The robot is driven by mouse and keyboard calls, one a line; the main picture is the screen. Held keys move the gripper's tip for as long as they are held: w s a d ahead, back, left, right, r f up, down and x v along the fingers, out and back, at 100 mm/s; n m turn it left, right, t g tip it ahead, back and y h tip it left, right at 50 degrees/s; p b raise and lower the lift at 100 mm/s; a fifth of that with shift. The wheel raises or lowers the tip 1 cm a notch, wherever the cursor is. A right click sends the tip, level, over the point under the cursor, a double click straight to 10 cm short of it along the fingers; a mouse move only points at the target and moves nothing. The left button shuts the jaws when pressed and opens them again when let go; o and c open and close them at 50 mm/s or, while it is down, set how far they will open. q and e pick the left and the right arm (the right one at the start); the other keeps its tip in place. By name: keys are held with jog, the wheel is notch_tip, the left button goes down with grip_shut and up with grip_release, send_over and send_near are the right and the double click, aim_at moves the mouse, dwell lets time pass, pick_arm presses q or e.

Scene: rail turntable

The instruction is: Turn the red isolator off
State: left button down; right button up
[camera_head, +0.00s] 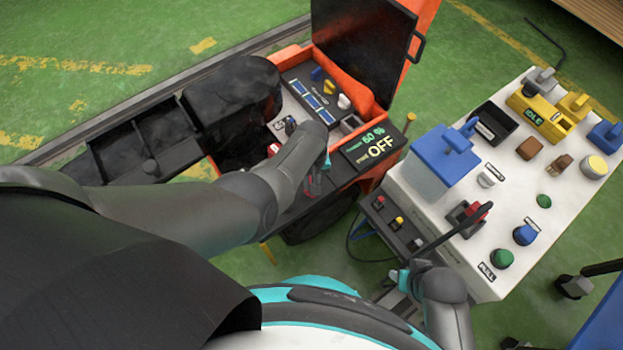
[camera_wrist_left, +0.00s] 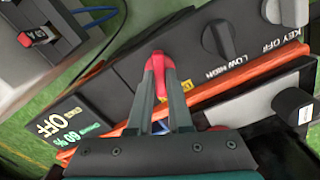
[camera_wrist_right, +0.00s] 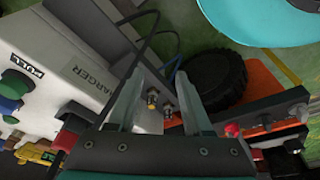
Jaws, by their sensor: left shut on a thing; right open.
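The red isolator handle (camera_wrist_left: 158,72) stands on a dark control panel (camera_wrist_left: 140,78) of the orange machine, in the left wrist view. My left gripper (camera_wrist_left: 160,92) is shut on it, with a finger on either side. In the head view my left gripper (camera_head: 318,178) is at the machine's front panel, and its arm hides part of the panel. The display (camera_head: 370,148) reads OFF and 60 %. My right gripper (camera_wrist_right: 157,95) is open and empty, near the charger cabinet. In the head view it is low, beside the white bench (camera_head: 405,278).
The orange machine has a raised lid (camera_head: 365,40). The white bench (camera_head: 510,265) holds a blue box, several buttons and a yellow unit. A black cable (camera_head: 352,245) hangs between machine and bench.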

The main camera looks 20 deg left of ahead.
pick_arm(q)
jog(key=n, duration=0.4)
jog(key=shift+n, duration=0.4)
pick_arm(e)
jog(key=shift+s+f, duration=0.25)
jog(key=shift+f, duration=0.05)
pick_arm(q)
jog(key=c, duration=0.8)
grip_release()
jog(key=shift+c, duration=0.2)
jog(key=shift+r, duration=0.1)
